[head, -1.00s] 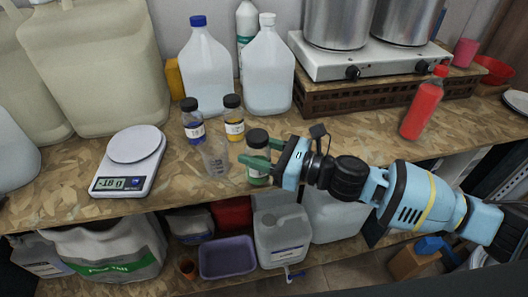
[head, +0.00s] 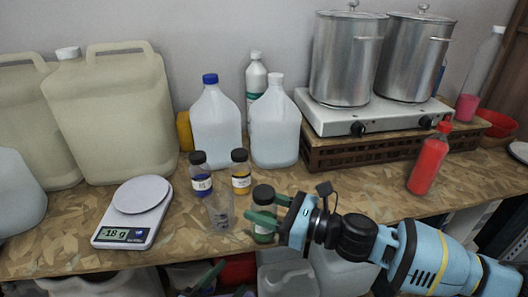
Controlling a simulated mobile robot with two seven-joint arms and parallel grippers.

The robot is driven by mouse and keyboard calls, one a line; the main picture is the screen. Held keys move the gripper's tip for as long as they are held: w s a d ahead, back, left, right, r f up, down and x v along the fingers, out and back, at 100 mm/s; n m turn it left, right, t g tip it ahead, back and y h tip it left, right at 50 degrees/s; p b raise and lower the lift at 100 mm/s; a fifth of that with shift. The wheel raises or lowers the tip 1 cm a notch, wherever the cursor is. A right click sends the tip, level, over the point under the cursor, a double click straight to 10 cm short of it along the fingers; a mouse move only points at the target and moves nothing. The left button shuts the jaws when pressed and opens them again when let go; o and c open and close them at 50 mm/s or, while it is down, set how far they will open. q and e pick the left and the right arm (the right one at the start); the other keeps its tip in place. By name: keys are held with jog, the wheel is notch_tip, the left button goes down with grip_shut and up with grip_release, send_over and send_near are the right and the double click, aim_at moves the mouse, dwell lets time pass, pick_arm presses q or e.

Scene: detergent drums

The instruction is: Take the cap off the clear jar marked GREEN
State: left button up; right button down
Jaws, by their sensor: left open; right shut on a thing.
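The small clear jar (head: 264,232) with green contents and a black cap (head: 263,194) stands upright near the bench's front edge. Its label is too small to read. My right gripper (head: 263,214) comes from the right and is shut on this jar, its green fingers at the body below the cap. The cap sits on the jar. My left gripper (head: 222,284) shows only as green fingertips at the bottom edge, open and empty, below and left of the jar. The rest of it is out of frame.
A clear beaker (head: 219,212) stands just left of the jar. Behind are a blue jar (head: 202,183) and a yellow jar (head: 241,180), both black-capped. A scale (head: 136,212) reading -18 g is at left, a red bottle (head: 429,163) at right.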

pick_arm(q)
jog(key=s+d+r+m+g+h, duration=0.5)
jog(key=d+r+m+g, duration=0.45)
jog(key=m, duration=0.65)
jog(key=s+d+r+m+g+h, duration=0.3)
jog(key=d+r+m+g+h, duration=0.45)
jog(key=m, duration=0.85)
notch_tip(320, 180, up, 10)
jog(key=m+t+y, duration=0.2)
jog(key=m+y, duration=2.1)
jog(key=m, duration=0.8)
send_over(264, 191)
jog(key=shift+f, duration=4.2)
